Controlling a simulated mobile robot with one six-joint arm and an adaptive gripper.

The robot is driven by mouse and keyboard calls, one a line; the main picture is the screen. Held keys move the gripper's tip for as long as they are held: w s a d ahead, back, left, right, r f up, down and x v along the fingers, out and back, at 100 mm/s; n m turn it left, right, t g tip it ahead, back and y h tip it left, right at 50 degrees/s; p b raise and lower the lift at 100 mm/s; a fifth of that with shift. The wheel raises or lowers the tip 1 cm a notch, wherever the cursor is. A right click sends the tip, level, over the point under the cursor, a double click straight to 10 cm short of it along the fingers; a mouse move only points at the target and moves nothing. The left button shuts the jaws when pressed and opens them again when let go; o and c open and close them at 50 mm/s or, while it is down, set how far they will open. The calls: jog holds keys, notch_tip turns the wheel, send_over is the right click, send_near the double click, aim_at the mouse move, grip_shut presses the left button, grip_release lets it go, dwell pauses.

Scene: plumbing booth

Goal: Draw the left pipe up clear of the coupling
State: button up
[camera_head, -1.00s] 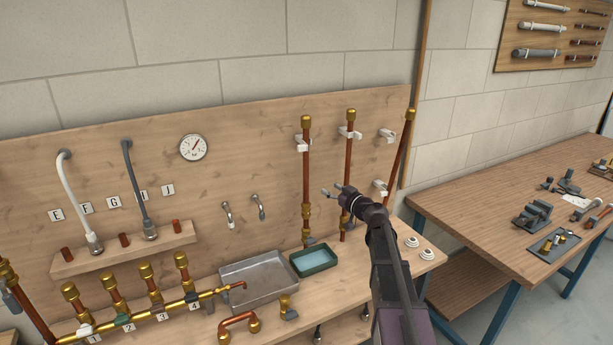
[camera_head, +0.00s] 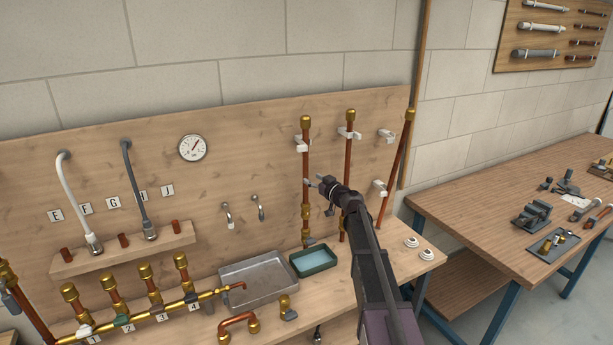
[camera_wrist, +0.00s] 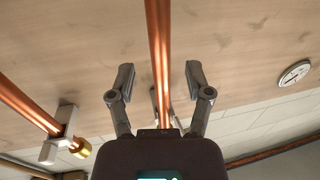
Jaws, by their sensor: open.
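The left pipe (camera_head: 306,170) is an upright copper pipe with a brass cap on top, in front of the wooden panel. Its lower end meets a brass coupling (camera_head: 306,212). My gripper (camera_head: 312,184) is beside the pipe, a little above the coupling. In the wrist view, the left pipe (camera_wrist: 158,35) runs between the two spread fingers of my gripper (camera_wrist: 160,80), with gaps on both sides. The fingers are open and do not appear to touch it. The coupling is not visible in the wrist view.
A white clip (camera_head: 301,144) is at the left pipe's upper part. The middle pipe (camera_head: 348,165) stands close to the right, partly behind my arm; a third pipe (camera_head: 403,150) leans farther right. A green tray (camera_head: 314,261) and metal tray (camera_head: 258,280) sit below.

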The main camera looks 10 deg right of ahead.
aim_at(305, 174)
jog(key=shift+x, duration=2.35)
grip_shut()
